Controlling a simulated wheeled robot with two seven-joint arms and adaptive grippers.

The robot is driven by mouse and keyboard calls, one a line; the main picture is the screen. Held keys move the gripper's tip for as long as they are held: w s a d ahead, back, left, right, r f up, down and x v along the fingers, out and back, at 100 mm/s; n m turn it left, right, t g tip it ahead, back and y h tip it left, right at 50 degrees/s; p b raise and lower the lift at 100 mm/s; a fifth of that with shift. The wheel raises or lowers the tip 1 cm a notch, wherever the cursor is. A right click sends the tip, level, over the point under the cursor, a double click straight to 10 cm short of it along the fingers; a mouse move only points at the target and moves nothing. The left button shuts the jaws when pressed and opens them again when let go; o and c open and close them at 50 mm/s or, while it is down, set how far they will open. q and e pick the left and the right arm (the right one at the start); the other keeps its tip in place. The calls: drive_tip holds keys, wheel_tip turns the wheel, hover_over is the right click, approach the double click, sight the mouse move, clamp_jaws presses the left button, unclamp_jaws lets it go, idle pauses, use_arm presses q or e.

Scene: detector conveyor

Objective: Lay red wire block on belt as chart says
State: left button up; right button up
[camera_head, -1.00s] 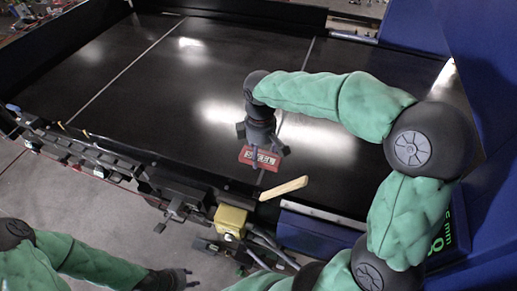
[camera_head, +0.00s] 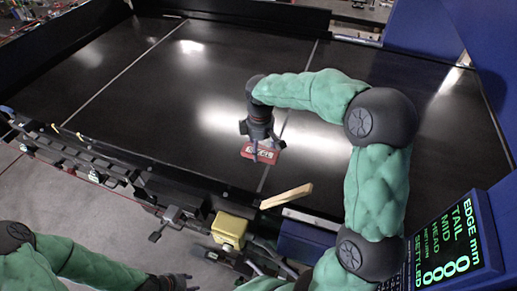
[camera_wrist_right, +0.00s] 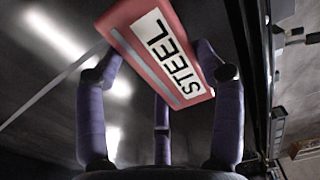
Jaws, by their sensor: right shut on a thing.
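A red block (camera_head: 261,152) with a white label is held over the black conveyor belt (camera_head: 150,100), near its front edge. In the right wrist view the red block (camera_wrist_right: 162,50) shows the word STEEL on its label. My right gripper (camera_head: 262,143) is shut on it, and its fingers (camera_wrist_right: 160,85) close around the block from several sides. I cannot tell whether the block touches the belt. My left gripper (camera_head: 175,282) is low at the bottom left, away from the belt; its fingers are too small and dark to judge.
A pale wooden bar (camera_head: 287,196) sticks out at the belt's front edge, close to the block. A yellow box (camera_head: 229,229) is mounted below. A display (camera_head: 455,245) at the right shows EDGE mm, TAIL, MID and HEAD. Thin pale lines cross the belt, which is otherwise clear.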

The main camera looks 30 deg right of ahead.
sight(259, 145)
drive_tip(key=w+d+f, duration=0.1)
drive_tip(key=f, duration=0.1)
drive_tip(key=w+f+p, duration=0.1)
drive_tip(key=w+f, duration=0.1)
drive_tip(key=w+d+f, duration=0.1)
drive_tip(key=w+f, duration=0.1)
drive_tip(key=shift+w+d, duration=0.15)
drive_tip(key=shift+d, duration=0.15)
wheel_tip(259, 145, down, 3)
drive_tip(key=shift+r+p, duration=0.2)
drive_tip(key=shift+p, duration=0.6)
drive_tip(key=shift+w+d+f, duration=0.1)
drive_tip(key=shift+w+f, duration=0.1)
drive_tip(key=shift+f, duration=0.25)
drive_tip(key=shift+s, duration=0.1)
drive_tip(key=shift+f, duration=0.15)
drive_tip(key=o, duration=1.2)
